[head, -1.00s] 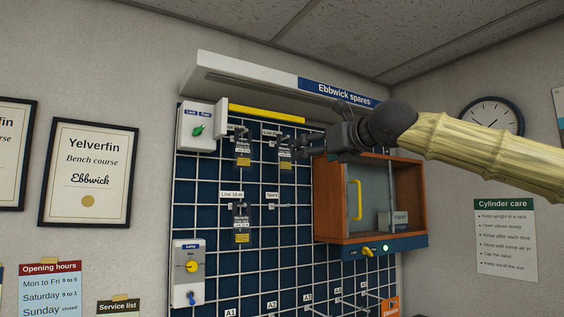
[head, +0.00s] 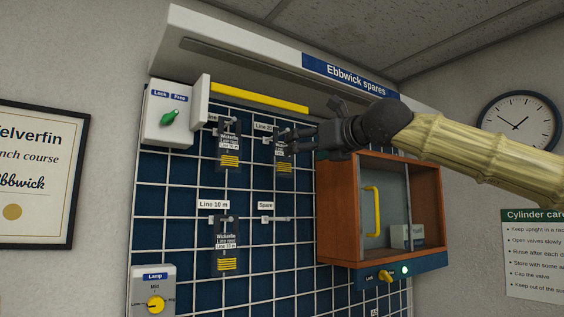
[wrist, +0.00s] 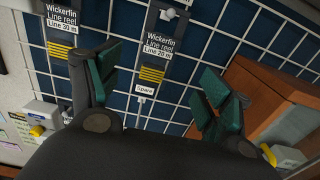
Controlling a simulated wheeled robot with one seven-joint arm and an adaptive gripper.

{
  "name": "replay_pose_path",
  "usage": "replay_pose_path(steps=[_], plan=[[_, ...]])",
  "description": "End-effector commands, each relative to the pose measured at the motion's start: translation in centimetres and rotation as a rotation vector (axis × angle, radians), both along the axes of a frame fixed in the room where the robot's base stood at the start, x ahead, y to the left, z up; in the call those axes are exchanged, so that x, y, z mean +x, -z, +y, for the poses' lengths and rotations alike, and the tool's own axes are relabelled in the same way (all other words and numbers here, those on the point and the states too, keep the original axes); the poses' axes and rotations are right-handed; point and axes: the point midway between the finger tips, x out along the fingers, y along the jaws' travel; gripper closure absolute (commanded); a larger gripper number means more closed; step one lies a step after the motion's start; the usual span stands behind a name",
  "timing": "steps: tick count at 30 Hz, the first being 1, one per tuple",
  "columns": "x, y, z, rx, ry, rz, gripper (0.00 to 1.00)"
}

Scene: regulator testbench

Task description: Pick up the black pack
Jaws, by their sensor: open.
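Several dark hanging packs marked Wickerfin Line reel, with yellow stripes, are on pegs of the wall grid. The Line 30 m pack (head: 229,152) is at the upper left; it also shows in the wrist view (wrist: 61,30). The Line 20 m pack (head: 284,166) hangs to its right, and the Line 10 m pack (head: 226,247) hangs lower. My gripper (head: 287,141) is open and empty at the Line 20 m pack, partly covering it. In the wrist view that pack (wrist: 154,50) shows between the spread green-padded fingers (wrist: 158,80). I cannot tell whether they touch it.
A wooden cabinet (head: 328,232) with a glass front and yellow handle juts out right of the packs, below my arm. A white Lock/Free box (head: 163,120) is at the upper left. An overhead shelf with a yellow bar (head: 258,97) is above. A spare peg (head: 277,219) is empty.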

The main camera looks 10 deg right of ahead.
Motion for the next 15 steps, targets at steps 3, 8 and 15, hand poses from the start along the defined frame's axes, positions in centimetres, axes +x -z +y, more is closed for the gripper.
replay_pose_path(steps=[3, 8, 15], plan=[[3.1, 0.1, 0.8, -0.001, 0.0, 0.009, 0.21], [5.9, 0.9, 1.5, -0.001, -0.001, 0.017, 0.21], [6.7, 0.4, 2.0, -0.001, 0.001, 0.014, 0.21]])
